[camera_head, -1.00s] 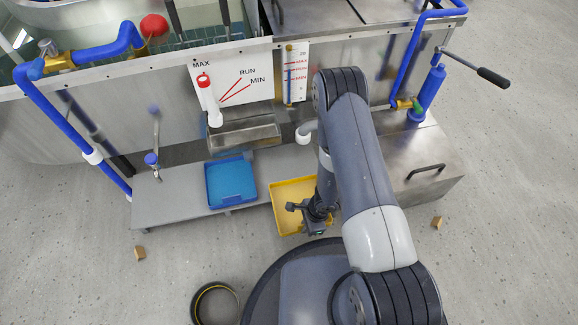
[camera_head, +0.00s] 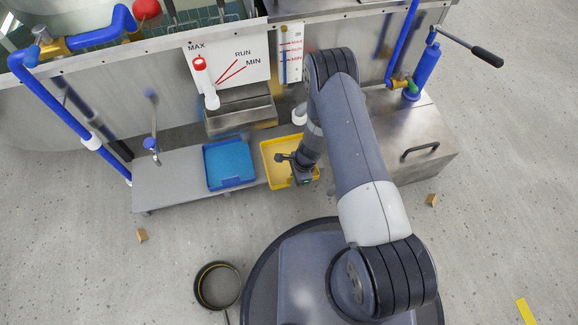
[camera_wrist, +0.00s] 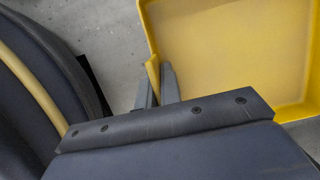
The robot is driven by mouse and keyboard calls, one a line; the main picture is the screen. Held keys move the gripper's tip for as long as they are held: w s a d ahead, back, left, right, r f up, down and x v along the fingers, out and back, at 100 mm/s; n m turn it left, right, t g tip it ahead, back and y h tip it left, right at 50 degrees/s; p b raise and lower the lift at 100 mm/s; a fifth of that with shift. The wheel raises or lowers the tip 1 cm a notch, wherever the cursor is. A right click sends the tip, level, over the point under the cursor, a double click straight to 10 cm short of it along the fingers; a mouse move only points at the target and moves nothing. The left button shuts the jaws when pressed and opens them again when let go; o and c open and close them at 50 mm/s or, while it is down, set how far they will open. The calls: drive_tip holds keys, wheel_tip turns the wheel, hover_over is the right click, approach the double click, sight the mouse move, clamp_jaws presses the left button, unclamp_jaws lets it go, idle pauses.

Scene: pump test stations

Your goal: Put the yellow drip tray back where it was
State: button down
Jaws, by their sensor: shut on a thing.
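The yellow drip tray (camera_head: 270,167) is in the head view, just right of a blue tray, by the front of the low grey bench. Its far right part is hidden behind my arm. I cannot tell whether it rests on the bench or hangs above it. My gripper (camera_head: 283,158) is over the tray's near part. In the wrist view my gripper (camera_wrist: 160,84) is shut on the tray's rim, and the yellow tray (camera_wrist: 230,50) extends up and right, looking empty.
The blue tray (camera_head: 229,163) sits on the grey bench (camera_head: 165,185). A metal trough (camera_head: 240,112) is behind it, with a white red-capped tube (camera_head: 206,85) above. A steel box with a handle (camera_head: 410,140) stands right.

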sight(288, 169)
drive_tip(key=w, duration=0.2)
drive_tip(key=w+a+b, duration=0.1)
drive_tip(key=w, duration=0.1)
drive_tip(key=w+a, duration=0.1)
drive_tip(key=w, duration=0.1)
drive_tip(key=shift+w+f, duration=0.1)
drive_tip(key=shift+w, duration=0.35)
drive_tip(key=shift+f+b, duration=1)
drive_tip(key=shift+f, duration=0.65)
drive_tip(key=shift+f, duration=0.1)
drive_tip(key=shift+f, duration=0.15)
drive_tip(key=c, duration=1.6)
unclamp_jaws()
drive_tip(key=s+p+v, duration=0.1)
drive_tip(key=p+v, duration=0.3)
drive_tip(key=v, duration=0.8)
drive_tip(key=shift+w+r, duration=0.25)
drive_tip(key=shift+w, duration=0.3)
